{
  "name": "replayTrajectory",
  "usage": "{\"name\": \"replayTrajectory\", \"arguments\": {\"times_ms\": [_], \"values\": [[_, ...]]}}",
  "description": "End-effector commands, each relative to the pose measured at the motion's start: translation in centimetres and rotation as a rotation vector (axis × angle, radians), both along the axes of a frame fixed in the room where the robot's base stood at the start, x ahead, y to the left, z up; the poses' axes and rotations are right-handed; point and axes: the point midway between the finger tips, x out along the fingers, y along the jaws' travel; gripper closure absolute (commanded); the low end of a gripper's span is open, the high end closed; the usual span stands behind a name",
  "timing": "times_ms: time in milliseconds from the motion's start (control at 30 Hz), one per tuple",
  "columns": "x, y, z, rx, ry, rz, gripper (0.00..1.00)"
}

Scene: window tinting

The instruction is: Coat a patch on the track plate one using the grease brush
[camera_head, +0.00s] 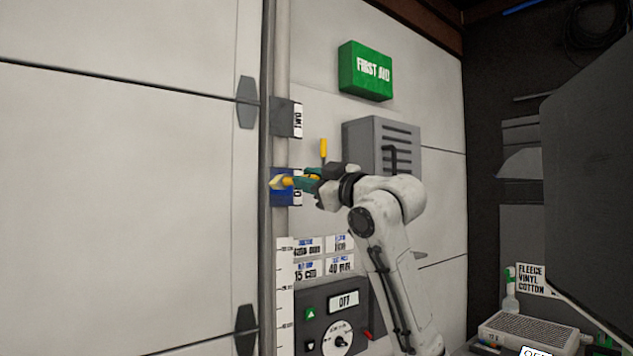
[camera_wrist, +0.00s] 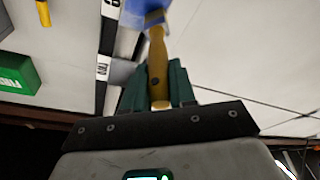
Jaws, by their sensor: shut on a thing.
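My gripper (camera_head: 308,182) has green fingers and is shut on the grease brush (camera_head: 283,182). The brush's tan handle (camera_wrist: 157,62) stands between the fingers in the wrist view. Its head points left in the head view, in front of the blue track plate one (camera_head: 277,200), overlapping it; I cannot tell whether they touch. Plate one's white label is partly hidden by my gripper. In the wrist view a blurred blue area lies at the brush's far end, and I cannot separate bristles from plate there. The grey plate labelled TWO (camera_head: 281,117) is above plate one.
A vertical door track (camera_head: 267,230) runs beside a large pale panelled door (camera_head: 120,180). A grey vented box (camera_head: 395,135), a yellow handle (camera_head: 323,148) and a green first aid box (camera_head: 365,70) are on the wall. A control panel (camera_head: 318,300) reading OFF is below.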

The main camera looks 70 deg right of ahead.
Motion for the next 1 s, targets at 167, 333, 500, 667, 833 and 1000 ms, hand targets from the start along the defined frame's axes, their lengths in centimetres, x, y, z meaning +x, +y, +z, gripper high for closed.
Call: {"name": "replayTrajectory", "arguments": {"times_ms": [167,333,500,667,833,1000], "values": [[0.7,1.3,0.0,-0.002,-0.001,0.001,1.0],[0.8,1.6,0.3,-0.001,-0.001,-0.002,1.0],[0.9,1.5,1.3,0.0,-0.001,-0.001,1.0],[0.8,1.3,1.3,0.0,0.0,-0.002,1.0],[0.2,0.3,1.3,0.001,-0.001,-0.003,1.0],[-0.5,-0.9,1.3,0.002,-0.001,-0.003,1.0]]}}
